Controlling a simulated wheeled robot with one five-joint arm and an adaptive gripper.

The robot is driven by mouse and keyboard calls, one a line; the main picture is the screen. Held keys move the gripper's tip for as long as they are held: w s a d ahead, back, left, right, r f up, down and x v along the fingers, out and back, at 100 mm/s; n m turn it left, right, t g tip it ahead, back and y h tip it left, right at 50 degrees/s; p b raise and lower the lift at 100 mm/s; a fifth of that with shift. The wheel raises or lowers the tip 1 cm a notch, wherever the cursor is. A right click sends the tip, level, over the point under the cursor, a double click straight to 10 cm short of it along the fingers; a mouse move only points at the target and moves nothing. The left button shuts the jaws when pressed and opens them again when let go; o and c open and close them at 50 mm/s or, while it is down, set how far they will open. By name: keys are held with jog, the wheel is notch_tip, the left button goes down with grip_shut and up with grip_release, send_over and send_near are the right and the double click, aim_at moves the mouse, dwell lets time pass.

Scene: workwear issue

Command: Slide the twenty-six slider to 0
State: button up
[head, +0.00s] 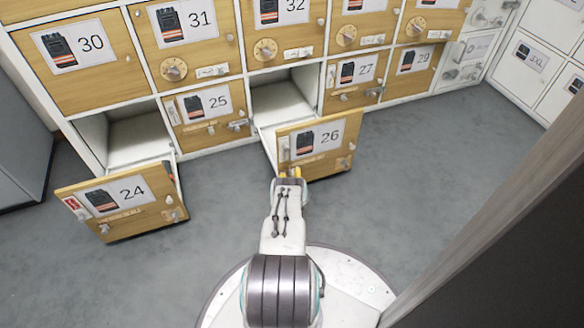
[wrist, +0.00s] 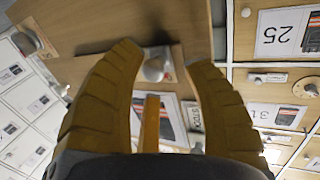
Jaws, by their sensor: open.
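A rounded pale knob (wrist: 155,68) on a small plate shows between the fingertips; I cannot tell contact or the slider's setting.
The doors numbered 25 (head: 206,112) and 27 (head: 352,78) are closed. The open compartment (head: 283,100) behind door 26 looks empty. Grey floor (head: 420,170) is clear to the right; a dark panel (head: 515,235) blocks the lower right.

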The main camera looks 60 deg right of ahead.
aim_at(292, 154)
notch_tip(292, 154, up, 8)
jog(key=shift+w+r, duration=0.1)
jog(key=shift+r, duration=0.7)
dwell(0.7)
